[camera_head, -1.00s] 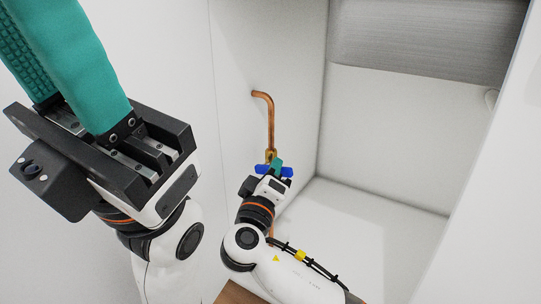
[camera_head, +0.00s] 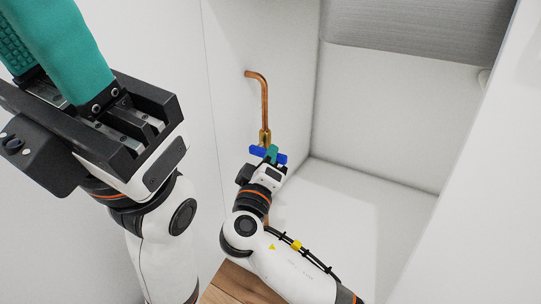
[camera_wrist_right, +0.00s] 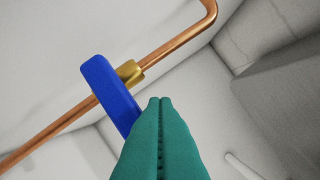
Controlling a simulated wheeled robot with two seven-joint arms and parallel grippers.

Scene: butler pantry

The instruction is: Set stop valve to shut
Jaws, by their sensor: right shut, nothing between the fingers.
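The stop valve has a brass body (camera_head: 265,138) on a copper pipe and a blue lever handle (camera_head: 281,158). The handle lies crosswise to the pipe. In the right wrist view the blue handle (camera_wrist_right: 110,88) also crosses the pipe, beside the brass fitting (camera_wrist_right: 130,72). My right gripper (camera_head: 271,152) is shut and empty in front of the handle's middle in the head view. In the wrist view its teal fingers (camera_wrist_right: 160,100) cover the handle's lower end; I cannot tell whether they touch it. My left gripper (camera_head: 62,50) is raised at upper left, its fingertips cut off by the frame.
The copper pipe (camera_head: 264,98) bends into the white left wall (camera_head: 228,60) of the recess. A grey panel (camera_head: 410,35) hangs across the upper back. The white recess floor (camera_head: 350,205) right of my right arm is clear. A wooden surface (camera_head: 237,284) shows at the bottom.

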